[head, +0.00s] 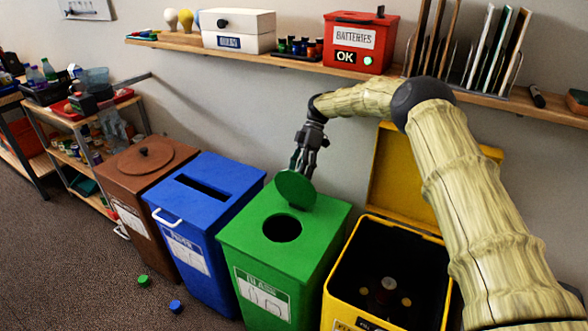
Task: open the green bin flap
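The green bin (245,238) stands between the blue and yellow bins, with a round dark hole (282,228) uncovered in its top. Its round green flap (295,190) stands tilted up at the hole's back edge, so the flap is open. My gripper (303,172) reaches down from above to the flap's upper right edge. Its fingers seem to touch or lie just behind the flap. They are small and dark, and part is hidden, so I cannot tell whether they grip it.
The yellow bin (337,300) at right has its lid (395,165) up and holds dark items. The blue bin (222,172) and brown bin (122,180) stand left. A wall shelf (300,62) with boxes runs above. Two caps lie on the floor, one green (144,281), one blue (176,306).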

